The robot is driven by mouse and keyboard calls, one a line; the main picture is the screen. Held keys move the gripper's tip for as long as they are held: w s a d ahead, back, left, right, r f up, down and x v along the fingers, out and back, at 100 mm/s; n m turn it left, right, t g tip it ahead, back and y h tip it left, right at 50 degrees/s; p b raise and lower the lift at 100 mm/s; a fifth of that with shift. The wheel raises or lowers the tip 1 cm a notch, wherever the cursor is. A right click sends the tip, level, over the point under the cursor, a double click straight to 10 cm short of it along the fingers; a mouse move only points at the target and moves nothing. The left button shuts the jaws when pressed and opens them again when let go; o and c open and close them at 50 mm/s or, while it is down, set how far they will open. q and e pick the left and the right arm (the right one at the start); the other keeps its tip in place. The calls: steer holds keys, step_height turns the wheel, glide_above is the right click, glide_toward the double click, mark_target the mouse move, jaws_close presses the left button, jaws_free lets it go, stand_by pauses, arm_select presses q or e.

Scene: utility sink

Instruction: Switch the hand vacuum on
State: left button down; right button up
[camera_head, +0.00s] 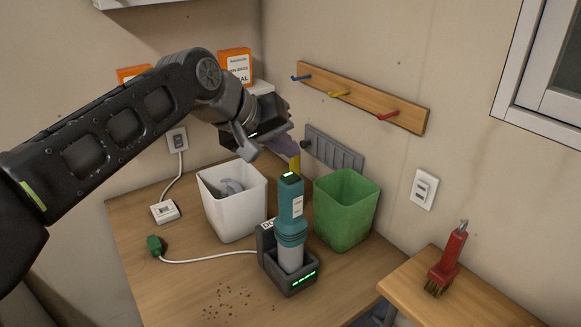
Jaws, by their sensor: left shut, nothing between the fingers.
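The hand vacuum (290,207), teal with a pale lower part, stands upright in a dark dock (292,284) on the wooden table. A small green patch shows at its top, and a row of green lights shows on the dock's front. My left gripper (247,146) is shut and empty, above and slightly left of the vacuum's top, apart from it in the picture. How far it is from the vacuum in depth is hard to tell. My right gripper is not in view.
A white bin (233,213) stands left of the vacuum, a green bin (346,212) right. A white cable ends in a green plug (155,245) on the table (190,290), near a white socket box (165,211). Crumbs lie in front. A red brush (449,258) rests at right.

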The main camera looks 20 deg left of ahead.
mark_target(287, 179)
arm_select(q)
steer(key=shift+r+p, duration=0.9)
steer(key=shift+r, duration=0.65)
